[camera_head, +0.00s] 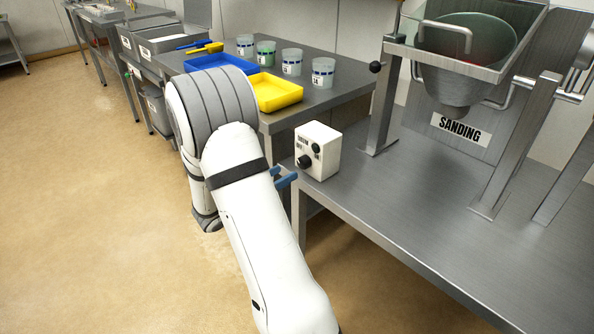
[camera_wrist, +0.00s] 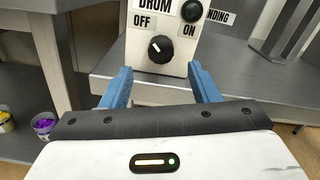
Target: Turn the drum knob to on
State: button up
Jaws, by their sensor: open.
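The drum knob (camera_wrist: 160,49) is a round black dial on the front of a white control box (camera_head: 324,146). In the wrist view its white pointer mark tilts up and to the left, toward the OFF label (camera_wrist: 142,21); the ON label (camera_wrist: 189,30) is at its right. A second black round part (camera_wrist: 191,11) sits above ON. My gripper (camera_wrist: 158,84) is open, its two blue fingers pointing at the box, one to each side below the knob. The knob lies between and beyond the fingertips, apart from them as far as I see. In the head view the blue fingers (camera_head: 286,179) show just left of the box.
The box stands at the corner of a steel table (camera_head: 420,205). A metal drum (camera_head: 455,88) with a SANDING sign (camera_head: 461,128) and steel posts is behind it. Another table at the back holds a yellow tray (camera_head: 274,91), a blue tray and several cups. The floor at left is open.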

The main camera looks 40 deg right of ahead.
aim_at(300, 165)
jog(key=d, duration=0.6)
jog(key=shift+w+d+b, duration=0.1)
jog(key=shift+w+b, duration=0.1)
jog(key=shift+b, duration=0.1)
jog(key=c, duration=0.9)
jog(key=shift+d+r, duration=0.1)
jog(key=shift+c, duration=0.4)
